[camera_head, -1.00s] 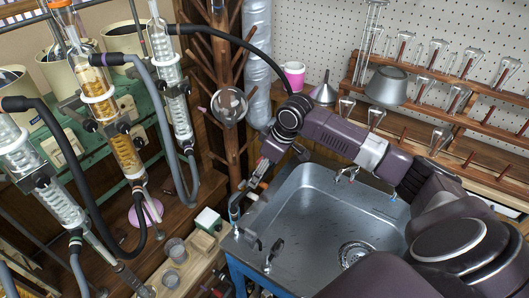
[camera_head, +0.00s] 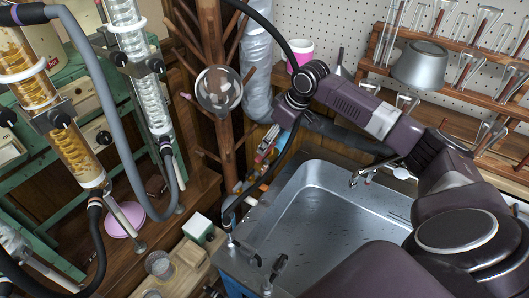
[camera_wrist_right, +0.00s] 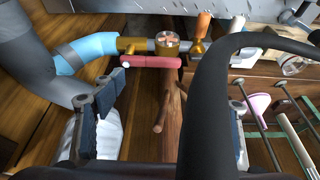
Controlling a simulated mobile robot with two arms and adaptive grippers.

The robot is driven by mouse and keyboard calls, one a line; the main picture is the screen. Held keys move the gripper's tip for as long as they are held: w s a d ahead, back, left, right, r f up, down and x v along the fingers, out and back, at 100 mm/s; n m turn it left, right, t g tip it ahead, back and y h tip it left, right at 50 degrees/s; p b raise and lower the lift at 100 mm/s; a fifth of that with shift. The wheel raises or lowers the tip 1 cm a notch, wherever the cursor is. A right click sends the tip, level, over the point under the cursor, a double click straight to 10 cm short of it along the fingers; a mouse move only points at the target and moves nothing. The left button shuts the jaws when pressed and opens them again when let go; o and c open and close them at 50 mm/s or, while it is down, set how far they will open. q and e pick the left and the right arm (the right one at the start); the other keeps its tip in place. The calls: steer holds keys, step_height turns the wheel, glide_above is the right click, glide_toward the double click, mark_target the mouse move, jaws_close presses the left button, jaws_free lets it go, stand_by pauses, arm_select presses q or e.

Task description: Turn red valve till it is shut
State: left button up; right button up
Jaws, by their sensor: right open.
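In the right wrist view a brass valve (camera_wrist_right: 167,43) sits on a pipe with a light-blue hose end (camera_wrist_right: 88,52). Its red lever (camera_wrist_right: 150,62) lies crosswise, roughly in line with the pipe. My right gripper (camera_wrist_right: 170,95) is open and empty, with one finger on each side of the picture. The lever is beyond the fingertips, and I see no contact. A thick black hose partly hides the right-hand finger. In the head view my right arm reaches to the sink's back left corner, where the valve is too small to make out clearly. My left gripper is not in view.
The metal sink (camera_head: 330,215) is below my right arm. A wooden drying stand (camera_head: 218,120) with a round flask (camera_head: 219,90) is close to its left. Glass condensers (camera_head: 70,150) and grey hoses fill the left side. An orange handle (camera_wrist_right: 203,24) is near the red lever.

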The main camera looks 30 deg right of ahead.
steer(key=x, duration=0.7)
steer(key=shift+s+a+p, duration=0.1)
steer(key=shift+p, duration=0.25)
steer(key=shift+r, duration=0.1)
steer(key=c, duration=1.7)
